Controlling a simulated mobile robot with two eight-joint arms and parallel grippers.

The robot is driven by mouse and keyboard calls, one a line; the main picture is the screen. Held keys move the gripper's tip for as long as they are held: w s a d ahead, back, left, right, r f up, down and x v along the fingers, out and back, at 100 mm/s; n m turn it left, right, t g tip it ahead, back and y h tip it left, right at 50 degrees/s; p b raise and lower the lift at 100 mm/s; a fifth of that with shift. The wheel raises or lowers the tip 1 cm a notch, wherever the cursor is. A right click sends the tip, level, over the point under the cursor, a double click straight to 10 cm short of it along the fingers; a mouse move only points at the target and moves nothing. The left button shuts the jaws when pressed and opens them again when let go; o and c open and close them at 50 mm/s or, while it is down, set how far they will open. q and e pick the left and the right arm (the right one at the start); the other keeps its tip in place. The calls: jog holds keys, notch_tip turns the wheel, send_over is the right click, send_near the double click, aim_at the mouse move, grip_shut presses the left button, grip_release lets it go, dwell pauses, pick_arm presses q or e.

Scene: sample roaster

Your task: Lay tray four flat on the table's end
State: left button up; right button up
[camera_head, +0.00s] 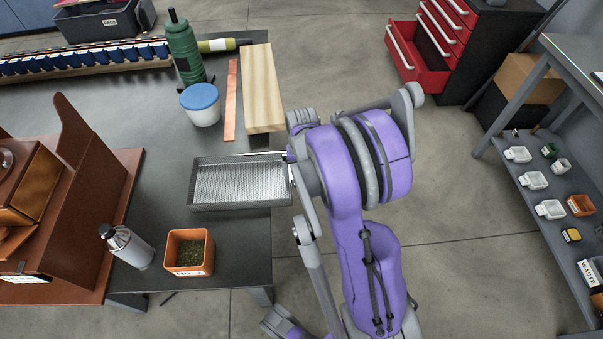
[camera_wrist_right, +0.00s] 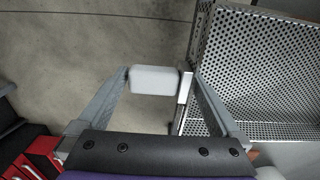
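A perforated metal tray (camera_head: 238,185) is level at the right end of the dark table (camera_head: 235,235). Its right side reaches past the table's edge. I cannot tell whether its underside touches the table, and no number is readable on it. My right gripper (camera_head: 288,156) is at the tray's right side near its far corner, partly hidden by my arm. In the right wrist view, the fingers (camera_wrist_right: 157,80) close around a pale block and a thin metal strip beside the tray's mesh wall (camera_wrist_right: 255,60). My left gripper is out of view.
An orange box (camera_head: 190,252) and a grey bottle (camera_head: 127,247) stand nearer. A copper-coloured machine (camera_head: 60,200) is left.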

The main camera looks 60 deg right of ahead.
jog(key=shift+r, duration=0.25)
notch_tip(320, 180, up, 12)
jog(key=p, duration=0.3)
jog(key=s+a+n+t, duration=0.2)
jog(key=a+n, duration=0.3)
jog(key=a, duration=0.9)
jog(key=s+a+n+t, duration=0.2)
jog(key=a+n, duration=0.3)
jog(key=a, duration=0.9)
jog(key=shift+s+t, duration=0.4)
jog(key=shift+s, duration=0.35)
